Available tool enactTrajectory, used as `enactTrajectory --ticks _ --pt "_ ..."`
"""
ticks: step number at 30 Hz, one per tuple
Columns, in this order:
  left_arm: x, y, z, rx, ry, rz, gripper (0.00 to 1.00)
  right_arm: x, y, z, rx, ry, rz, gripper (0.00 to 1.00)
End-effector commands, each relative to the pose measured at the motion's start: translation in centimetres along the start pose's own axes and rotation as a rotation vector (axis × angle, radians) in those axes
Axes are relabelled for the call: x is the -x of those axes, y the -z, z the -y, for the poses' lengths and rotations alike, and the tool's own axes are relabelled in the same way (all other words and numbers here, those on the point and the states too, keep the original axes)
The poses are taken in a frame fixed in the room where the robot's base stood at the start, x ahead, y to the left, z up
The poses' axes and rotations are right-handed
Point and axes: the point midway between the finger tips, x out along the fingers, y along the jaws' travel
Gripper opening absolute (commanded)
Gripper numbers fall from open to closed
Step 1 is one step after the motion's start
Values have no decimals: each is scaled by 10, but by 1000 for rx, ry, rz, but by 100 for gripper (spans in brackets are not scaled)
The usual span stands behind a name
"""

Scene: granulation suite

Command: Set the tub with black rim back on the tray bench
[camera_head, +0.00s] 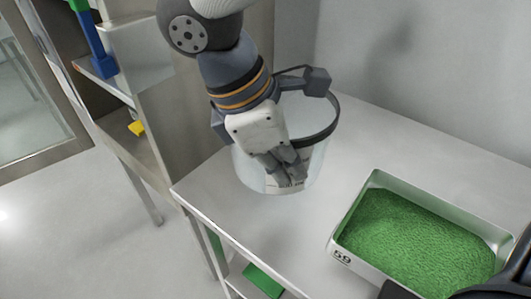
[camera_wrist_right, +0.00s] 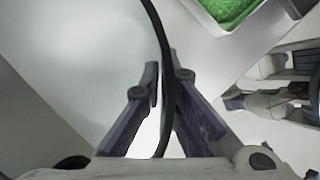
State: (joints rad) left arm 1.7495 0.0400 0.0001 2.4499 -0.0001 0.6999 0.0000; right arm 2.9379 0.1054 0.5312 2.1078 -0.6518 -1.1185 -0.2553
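The clear tub with a black rim (camera_head: 324,136) is upright over the left part of a pale bench (camera_head: 345,122). I cannot tell whether its base touches the bench top. My right gripper (camera_head: 290,178) reaches down at the tub, its fingers showing against the tub's wall. In the right wrist view the black rim (camera_wrist_right: 157,20) runs between the two fingers (camera_wrist_right: 166,88), which are closed on it. My left gripper is not clearly seen in either view.
A metal tray marked 59 (camera_head: 342,256), filled with green granules (camera_head: 425,240), stands to the right on the bench. Walls rise behind. A shelf unit with a blue and green item (camera_head: 92,40) stands at left. Bare bench top lies between tub and tray.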

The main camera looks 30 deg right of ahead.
Motion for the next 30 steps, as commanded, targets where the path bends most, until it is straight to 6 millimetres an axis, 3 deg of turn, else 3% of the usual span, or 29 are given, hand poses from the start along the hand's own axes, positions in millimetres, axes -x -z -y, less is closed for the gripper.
enactTrajectory --ticks 3,7,18,22,30 --pt "-11 -7 0 0 1 34 40 -27 5 -11 3 9 5 0" --pt "-16 -11 1 0 2 50 40 -44 12 -9 1 3 5 0" --pt "-14 -9 0 0 2 43 40 -45 13 -9 -2 -5 1 0" --pt "-14 -9 0 0 2 43 40 -46 13 -9 -2 -4 1 25" --pt "-14 -9 0 0 2 44 40 -45 13 -9 -2 -3 0 25"
